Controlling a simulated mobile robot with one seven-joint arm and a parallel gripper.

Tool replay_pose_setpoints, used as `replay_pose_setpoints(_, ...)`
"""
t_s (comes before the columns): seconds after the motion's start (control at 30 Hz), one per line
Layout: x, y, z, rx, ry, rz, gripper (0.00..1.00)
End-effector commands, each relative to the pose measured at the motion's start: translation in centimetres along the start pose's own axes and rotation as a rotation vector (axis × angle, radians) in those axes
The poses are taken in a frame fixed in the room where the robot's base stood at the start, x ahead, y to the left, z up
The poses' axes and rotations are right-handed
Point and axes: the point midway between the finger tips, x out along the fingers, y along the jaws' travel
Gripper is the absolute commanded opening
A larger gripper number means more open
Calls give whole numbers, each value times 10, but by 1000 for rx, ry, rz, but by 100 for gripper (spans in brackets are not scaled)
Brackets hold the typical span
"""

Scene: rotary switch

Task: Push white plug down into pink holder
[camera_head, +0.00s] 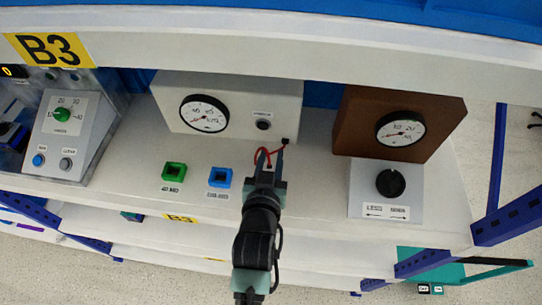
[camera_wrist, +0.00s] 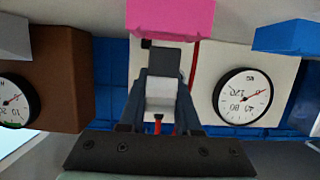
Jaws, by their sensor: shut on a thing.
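My gripper (camera_head: 265,168) is over the shelf, right of the blue holder. In the wrist view my gripper (camera_wrist: 162,88) is shut on a white plug (camera_wrist: 159,96), with a finger on each side of it. A dark grey block-shaped part (camera_wrist: 165,58) shows at the plug's far end, and a red cable trails from the plug. The pink holder (camera_wrist: 170,16) is at the top edge of the wrist view, beyond the dark part. There it looks apart from the plug. In the head view I cannot make out the pink holder or the plug; my gripper covers that spot.
A green holder (camera_head: 174,171) and blue holder (camera_head: 220,177) stand to the left. Behind are a white gauge box (camera_head: 225,88) and a brown gauge box (camera_head: 360,110). A grey box with a black knob (camera_head: 390,183) is right. The red cable (camera_head: 261,154) loops near my gripper.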

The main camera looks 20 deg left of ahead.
Motion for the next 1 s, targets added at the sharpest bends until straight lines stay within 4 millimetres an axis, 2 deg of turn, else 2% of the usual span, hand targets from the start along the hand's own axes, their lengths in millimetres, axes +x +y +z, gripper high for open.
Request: replay_pose_setpoints(1.0,8,0,26,0,0,0,0)
